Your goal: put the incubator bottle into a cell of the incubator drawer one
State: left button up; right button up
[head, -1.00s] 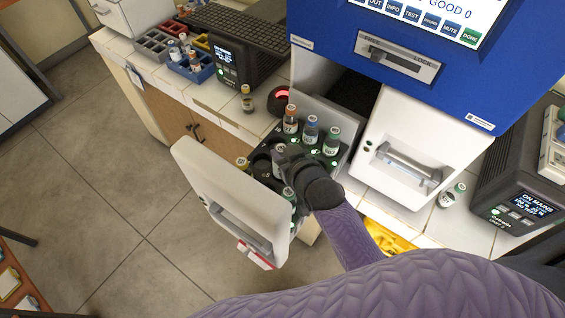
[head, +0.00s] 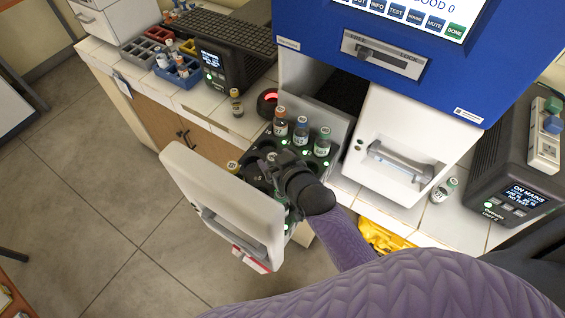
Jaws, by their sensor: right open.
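The open drawer (head: 224,203), with a white front and handle, juts out at the left of the blue and white incubator (head: 385,60). Its dark cell tray holds bottles with an orange cap (head: 281,122), a blue cap (head: 301,130) and a green cap (head: 322,143) along the back. A yellow-capped bottle (head: 234,167) shows at the left, partly behind the drawer front. My right gripper (head: 274,168) is over the middle of the tray, open. It hides the cells beneath it, and I cannot tell which bottle, if any, is between its fingers. My left gripper is out of view.
A closed white drawer (head: 408,150) is to the right. Single bottles stand on the counter at left (head: 237,103) and right (head: 444,190). A blue rack (head: 182,72), a keyboard (head: 222,32) and dark boxes with displays (head: 512,180) occupy the counter.

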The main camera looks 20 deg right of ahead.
jog(key=p+v, duration=0.2)
jog(key=v, duration=1)
jog(key=s+f+g, duration=0.2)
jog(key=s+f, duration=0.1)
jog(key=f, duration=0.5)
jog(key=s+f+g, duration=0.3)
jog(key=f, duration=0.5)
jog(key=s+d+f+g+h, duration=0.1)
jog(key=s+d+f+g, duration=0.1)
jog(key=s+f, duration=0.4)
jog(key=s+d+f+g+h, duration=0.1)
jog(key=s+f+g, duration=0.3)
jog(key=s, duration=0.8)
notch_tip(320, 180, down, 2)
jog(key=shift+d+f+n+g, duration=0.1)
jog(key=shift+d+n+g, duration=0.2)
jog(key=shift+d, duration=0.05)
jog(key=shift+s, duration=0.1)
